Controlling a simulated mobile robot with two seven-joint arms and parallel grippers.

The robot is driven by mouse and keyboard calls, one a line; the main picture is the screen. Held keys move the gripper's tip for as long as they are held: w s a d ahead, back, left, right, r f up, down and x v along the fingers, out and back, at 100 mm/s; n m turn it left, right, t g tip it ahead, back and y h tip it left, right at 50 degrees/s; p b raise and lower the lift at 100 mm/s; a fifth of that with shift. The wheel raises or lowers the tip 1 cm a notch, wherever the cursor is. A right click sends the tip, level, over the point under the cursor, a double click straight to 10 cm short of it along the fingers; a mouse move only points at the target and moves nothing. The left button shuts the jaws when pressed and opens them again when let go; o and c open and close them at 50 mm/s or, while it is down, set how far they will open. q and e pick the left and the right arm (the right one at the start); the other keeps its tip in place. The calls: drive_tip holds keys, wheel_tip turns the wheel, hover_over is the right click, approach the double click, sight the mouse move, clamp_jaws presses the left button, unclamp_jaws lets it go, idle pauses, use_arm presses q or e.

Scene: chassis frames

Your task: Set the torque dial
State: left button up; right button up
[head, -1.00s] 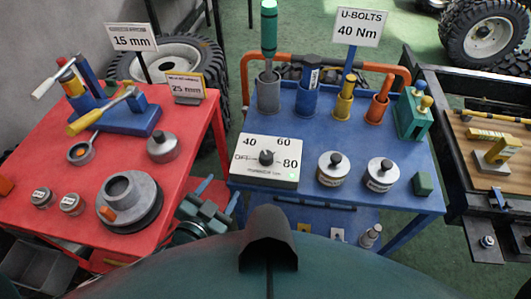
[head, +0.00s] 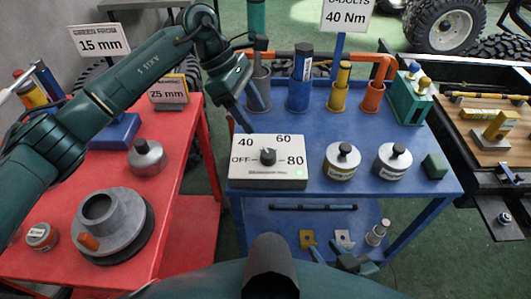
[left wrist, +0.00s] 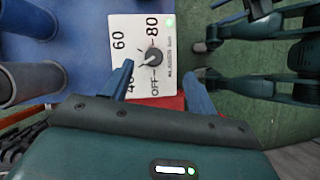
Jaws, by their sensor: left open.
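The torque dial is a black knob (head: 268,156) on a white box (head: 247,178) marked OFF, 40, 60 and 80, at the front left of the blue cart. The box also shows in the left wrist view (left wrist: 143,18), with its knob (left wrist: 153,57). The knob's pale mark seems to point toward the 40 side; its exact setting is unclear. A green light (head: 299,172) glows on the box. The sign (head: 347,15) reads 40 Nm. My left gripper (head: 248,107) is open and empty above the box's back left. My right gripper (head: 335,256) is low before the cart; its jaws are unclear.
The blue cart (head: 315,192) also holds two lidded tins (head: 342,163), a green block (head: 435,166) and tool cups (head: 299,97) behind the dial. A red table (head: 190,185) with a grey flanged part (head: 110,225) stands left. An open drawer unit is at the right.

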sight(268, 153)
use_arm(q)
drive_tip(key=shift+y, duration=0.6)
drive_tip(key=x, duration=0.4)
drive_tip(key=p+x, duration=0.1)
drive_tip(key=x, duration=0.3)
drive_tip(key=w+a+x, duration=0.1)
drive_tip(key=x, duration=0.3)
drive_tip(key=shift+w+f, duration=0.1)
drive_tip(key=shift+f, duration=0.1)
drive_tip(key=shift+c, duration=0.2)
drive_tip(key=c, duration=0.9)
